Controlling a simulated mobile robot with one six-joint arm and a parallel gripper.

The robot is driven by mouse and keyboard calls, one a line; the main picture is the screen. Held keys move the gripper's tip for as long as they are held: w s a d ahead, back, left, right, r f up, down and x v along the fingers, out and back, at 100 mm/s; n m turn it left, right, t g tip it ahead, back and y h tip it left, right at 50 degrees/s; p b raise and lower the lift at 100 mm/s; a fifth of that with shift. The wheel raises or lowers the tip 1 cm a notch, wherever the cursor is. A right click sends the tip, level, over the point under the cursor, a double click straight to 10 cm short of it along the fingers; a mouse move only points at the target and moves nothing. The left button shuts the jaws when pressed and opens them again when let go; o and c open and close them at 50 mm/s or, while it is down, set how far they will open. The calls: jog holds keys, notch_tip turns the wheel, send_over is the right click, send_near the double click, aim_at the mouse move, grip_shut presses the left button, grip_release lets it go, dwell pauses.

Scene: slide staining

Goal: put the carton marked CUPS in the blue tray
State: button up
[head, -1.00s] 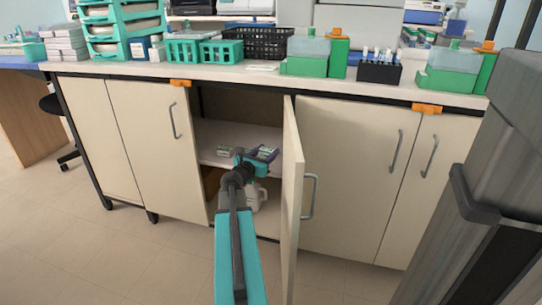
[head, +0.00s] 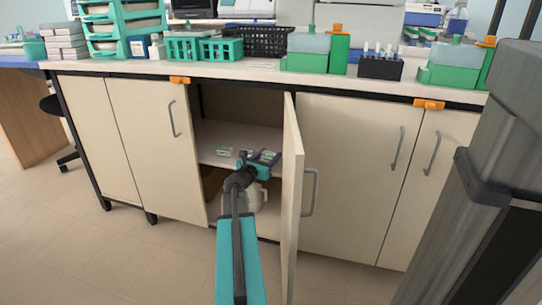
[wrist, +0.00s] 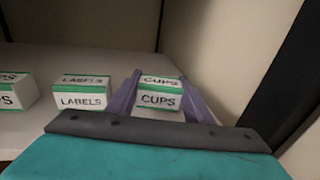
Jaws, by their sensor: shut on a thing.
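My gripper (wrist: 160,103) is shut on a white carton with green edges marked CUPS (wrist: 159,94), with one purple finger on each side of it. The carton is upright at the shelf; I cannot tell whether it still touches it. A carton marked LABELS (wrist: 82,93) stands just left of my gripper. A second CUPS carton (wrist: 12,91) is cut off at the left edge. In the head view my gripper (head: 264,158) is inside the open cupboard, and small cartons (head: 224,151) show beside it. I cannot make out a blue tray.
The open cupboard door (head: 292,200) stands just right of my arm. A pale jug (head: 257,196) is below the shelf (head: 212,158). The counter above holds teal baskets (head: 220,50), a black basket (head: 262,42), green-based boxes (head: 306,62) and a tube rack (head: 380,68).

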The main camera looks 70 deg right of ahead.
jog(key=shift+f, duration=0.1)
jog(key=o, duration=1.3)
jog(key=shift+f+b, duration=0.2)
jog(key=shift+b, duration=0.2)
jog(key=w+a+r+p, duration=0.1)
jog(key=a+p, duration=0.4)
jog(key=a, duration=0.8)
jog(key=shift+w+a+p, duration=0.3)
jog(key=shift+w+a, duration=0.05)
jog(key=shift+w, duration=0.15)
jog(key=shift+r, duration=0.1)
